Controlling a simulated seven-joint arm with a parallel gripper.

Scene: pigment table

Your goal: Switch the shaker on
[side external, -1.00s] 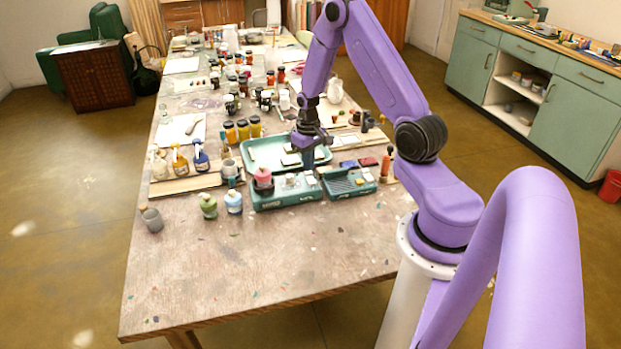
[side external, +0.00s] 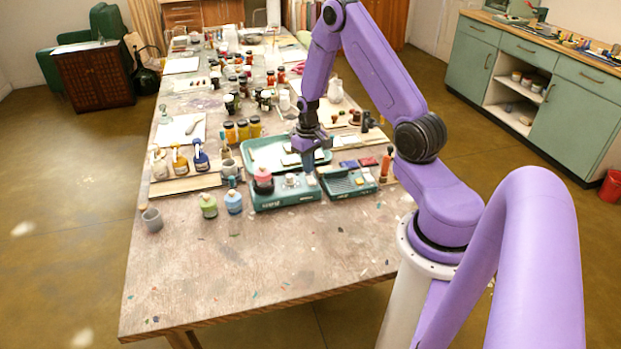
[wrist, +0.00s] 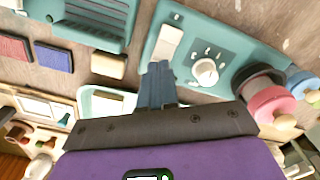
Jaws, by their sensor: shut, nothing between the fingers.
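The shaker (side external: 270,202) is a teal box at the near side of the work area, with a pink-lidded jar (side external: 263,176) on its left end. In the wrist view the shaker's body (wrist: 228,45) shows a white dial (wrist: 205,72) with marks around it and a pale rocker switch (wrist: 168,42) beside the dial. My gripper (side external: 308,168) is shut and empty, pointing down above the shaker's right end. In the wrist view its blue-grey fingertips (wrist: 158,70) lie close to the lower end of the switch. I cannot tell whether they touch it.
A teal ribbed tray-like unit (side external: 348,184) stands close at the right of the shaker. A green tray (side external: 262,158) lies behind it. Small green and blue jars (side external: 209,205) stand at its left. The table's front (side external: 240,270) is clear.

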